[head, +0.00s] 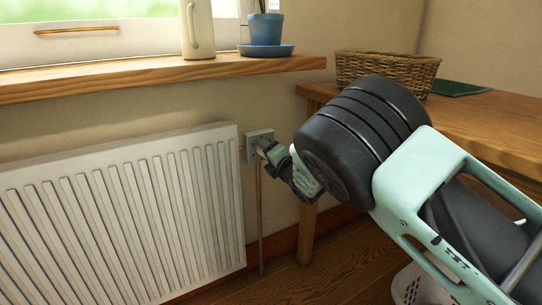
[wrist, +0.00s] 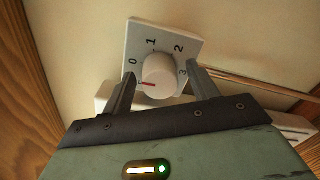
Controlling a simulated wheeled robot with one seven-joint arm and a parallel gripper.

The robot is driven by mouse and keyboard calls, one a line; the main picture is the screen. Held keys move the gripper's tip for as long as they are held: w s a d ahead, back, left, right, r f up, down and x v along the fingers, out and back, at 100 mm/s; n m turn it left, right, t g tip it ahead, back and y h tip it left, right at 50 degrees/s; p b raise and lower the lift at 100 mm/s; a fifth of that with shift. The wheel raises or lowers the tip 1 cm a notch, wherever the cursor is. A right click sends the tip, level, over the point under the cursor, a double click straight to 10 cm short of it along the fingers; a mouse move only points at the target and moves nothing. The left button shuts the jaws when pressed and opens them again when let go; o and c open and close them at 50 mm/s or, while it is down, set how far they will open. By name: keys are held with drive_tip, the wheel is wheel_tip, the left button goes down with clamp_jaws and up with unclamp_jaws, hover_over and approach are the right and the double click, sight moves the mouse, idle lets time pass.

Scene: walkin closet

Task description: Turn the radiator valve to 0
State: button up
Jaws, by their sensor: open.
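The radiator valve is a round white knob (wrist: 160,74) on a square pale plate (wrist: 188,40) marked 0, 1, 2 and 3. A red mark on the knob's face points left in the wrist view, on the side of the 0; its exact reading is hard to tell. My gripper (wrist: 163,85) is open, with one dark finger on each side of the knob; I cannot tell whether either touches it. In the head view, the plate (head: 259,141) is on the wall right of the radiator (head: 120,215), and my gripper (head: 277,158) reaches it, mostly hiding the knob.
A wooden sill (head: 160,75) above bears a white jug (head: 197,30) and a blue pot (head: 266,29) on a saucer. A wooden table (head: 480,120) with a wicker basket (head: 385,70) stands right, near my arm. A pipe (head: 260,220) runs below the valve.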

drive_tip(key=p+v, duration=0.4)
drive_tip(key=v, duration=1.3)
drive_tip(key=shift+s, duration=0.2)
drive_tip(key=shift+d, duration=0.15)
